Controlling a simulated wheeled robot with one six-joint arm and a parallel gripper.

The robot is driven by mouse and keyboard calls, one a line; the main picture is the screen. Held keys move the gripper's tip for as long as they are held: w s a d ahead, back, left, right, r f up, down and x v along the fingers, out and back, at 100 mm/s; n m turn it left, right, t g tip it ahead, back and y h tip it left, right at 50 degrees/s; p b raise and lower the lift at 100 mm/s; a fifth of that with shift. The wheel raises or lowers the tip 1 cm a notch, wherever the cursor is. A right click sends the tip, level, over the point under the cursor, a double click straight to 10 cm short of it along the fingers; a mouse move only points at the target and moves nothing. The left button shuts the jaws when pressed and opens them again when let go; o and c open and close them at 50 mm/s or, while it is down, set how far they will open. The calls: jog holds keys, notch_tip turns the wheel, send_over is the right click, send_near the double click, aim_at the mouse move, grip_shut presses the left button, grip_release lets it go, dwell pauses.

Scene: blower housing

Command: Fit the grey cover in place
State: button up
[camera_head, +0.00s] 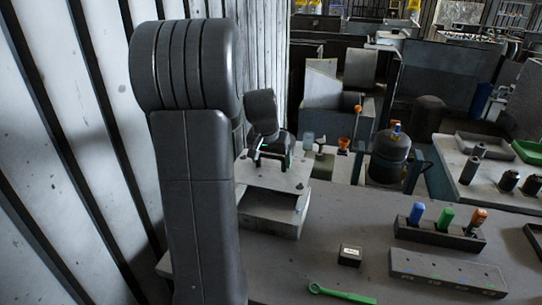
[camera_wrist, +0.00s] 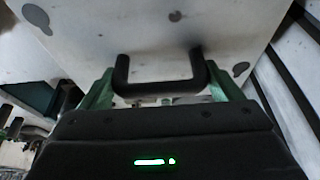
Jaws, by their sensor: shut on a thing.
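The grey cover (camera_head: 262,177) is a pale, flat plate with dark spots near its corners and a black handle. It lies over or just above the grey blower housing (camera_head: 272,219), a box with an open front on the bench. I cannot tell whether the cover rests fully on it. My gripper (camera_head: 270,157) is above the cover, shut on its handle. In the wrist view the cover (camera_wrist: 150,30) fills the top, and the black U-shaped handle (camera_wrist: 160,88) lies between the green fingers of my gripper (camera_wrist: 163,86). The far housing edges are hidden by my arm and the cover.
On the bench are a small black box (camera_head: 350,256), a green wrench (camera_head: 340,294), a rack (camera_head: 440,236) with coloured-handled tools and a grey slotted block (camera_head: 447,272). A corrugated wall (camera_head: 75,150) stands close on the left. Bench room is clear right of the housing.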

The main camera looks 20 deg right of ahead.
notch_tip(320, 180, down, 8)
jog(key=b, duration=0.5)
jog(key=shift+s+f+b, duration=0.15)
jog(key=shift+b, duration=0.15)
jog(key=shift+a, duration=0.1)
jog(key=shift+f+b, duration=0.3)
jog(key=shift+f, duration=0.1)
jog(key=shift+s+a+f, duration=0.1)
jog(key=shift+s+a, duration=0.05)
jog(key=shift+s, duration=0.05)
jog(key=shift+s+a, duration=0.15)
jog(key=shift+s, duration=0.05)
dwell(0.3)
jog(key=shift+b, duration=0.35)
jog(key=shift+s+a, duration=0.15)
jog(key=shift+s, duration=0.05)
jog(key=shift+c, duration=0.5)
jog(key=shift+f, duration=0.15)
